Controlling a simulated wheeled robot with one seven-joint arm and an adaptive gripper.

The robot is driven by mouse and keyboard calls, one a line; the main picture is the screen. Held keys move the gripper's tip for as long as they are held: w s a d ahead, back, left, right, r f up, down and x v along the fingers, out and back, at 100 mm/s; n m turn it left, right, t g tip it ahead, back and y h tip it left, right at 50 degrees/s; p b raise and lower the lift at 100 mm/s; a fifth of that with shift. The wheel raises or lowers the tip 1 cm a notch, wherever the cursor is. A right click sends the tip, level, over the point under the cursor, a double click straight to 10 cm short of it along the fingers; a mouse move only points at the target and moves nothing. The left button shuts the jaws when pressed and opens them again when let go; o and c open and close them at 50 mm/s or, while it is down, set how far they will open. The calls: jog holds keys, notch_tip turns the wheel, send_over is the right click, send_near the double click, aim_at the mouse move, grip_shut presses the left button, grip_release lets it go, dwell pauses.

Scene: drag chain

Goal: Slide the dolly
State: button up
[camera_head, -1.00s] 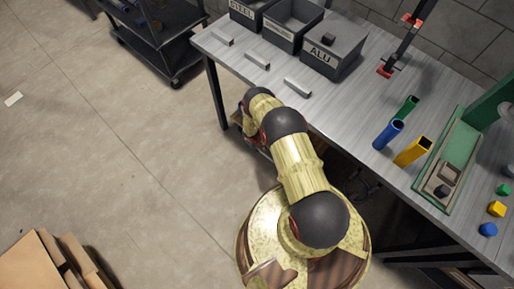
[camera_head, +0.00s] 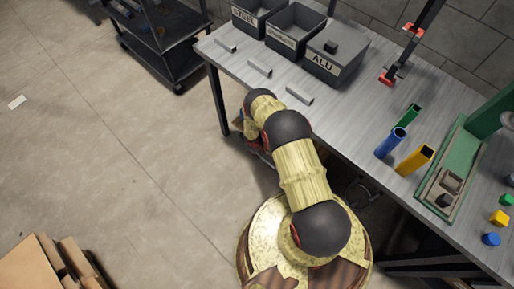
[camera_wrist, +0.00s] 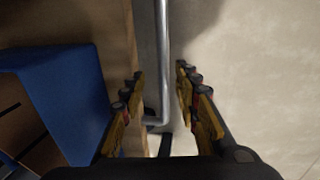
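In the wrist view, my gripper (camera_wrist: 160,72) is open, with one finger on each side of a grey metal bar (camera_wrist: 161,45). The bar bends sideways near its lower end, and gaps show between it and both fingers. It looks like the dolly's handle. A brown wooden surface (camera_wrist: 112,22) and a blue piece (camera_wrist: 68,95) lie left of the bar. In the head view, my arm reaches down beside the table and hides my gripper. Only a small brown and blue part (camera_head: 239,119) shows past the arm, and most of the dolly is hidden.
A metal workbench (camera_head: 330,115) stands right of my arm, with labelled bins (camera_head: 335,62), coloured tubes (camera_head: 391,142) and a green fixture (camera_head: 455,160). A dark shelf cart (camera_head: 175,55) stands at the back left. Cardboard (camera_head: 35,262) lies front left.

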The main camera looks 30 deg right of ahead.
notch_tip(320, 180, up, 9)
jog(key=a, duration=0.1)
jog(key=shift+s+a, duration=0.25)
jog(key=shift+a, duration=0.05)
jog(key=shift+f, duration=0.1)
dwell(0.5)
